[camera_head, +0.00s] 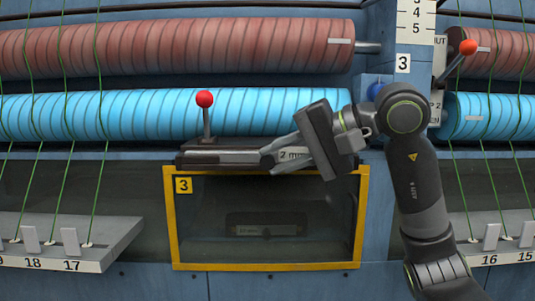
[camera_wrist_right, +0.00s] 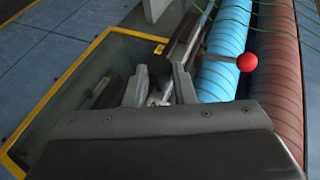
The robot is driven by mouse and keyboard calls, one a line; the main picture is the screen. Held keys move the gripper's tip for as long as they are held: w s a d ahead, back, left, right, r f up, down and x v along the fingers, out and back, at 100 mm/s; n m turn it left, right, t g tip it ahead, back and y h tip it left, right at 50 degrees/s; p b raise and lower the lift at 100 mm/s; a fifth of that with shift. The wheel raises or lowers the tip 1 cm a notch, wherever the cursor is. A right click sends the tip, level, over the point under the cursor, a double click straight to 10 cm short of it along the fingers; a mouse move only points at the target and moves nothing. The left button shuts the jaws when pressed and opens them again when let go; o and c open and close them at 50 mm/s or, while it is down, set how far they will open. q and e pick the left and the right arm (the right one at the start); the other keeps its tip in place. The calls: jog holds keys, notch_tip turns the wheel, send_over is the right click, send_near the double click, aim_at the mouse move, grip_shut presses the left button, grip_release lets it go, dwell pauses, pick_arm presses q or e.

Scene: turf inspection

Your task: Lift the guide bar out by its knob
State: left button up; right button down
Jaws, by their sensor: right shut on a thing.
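The fingers and the wrist hide most of the knob and part of the bar. The bar appears to be still level at the ledge. My left gripper is in neither view.
A red-balled lever (camera_head: 204,99) stands upright on the ledge, left of my gripper. A blue roller (camera_head: 150,113) and a red-brown roller (camera_head: 180,50) run behind. The yellow window frame (camera_head: 268,267) is below. Green threads hang at both sides; another red-balled lever (camera_head: 468,47) is at right.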

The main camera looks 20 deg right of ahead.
jog(key=shift+r, duration=0.25)
jog(key=s+d+r+b, duration=0.3)
jog(key=s+d+b, duration=0.5)
jog(key=s+d, duration=0.4)
jog(key=shift+d, duration=0.85)
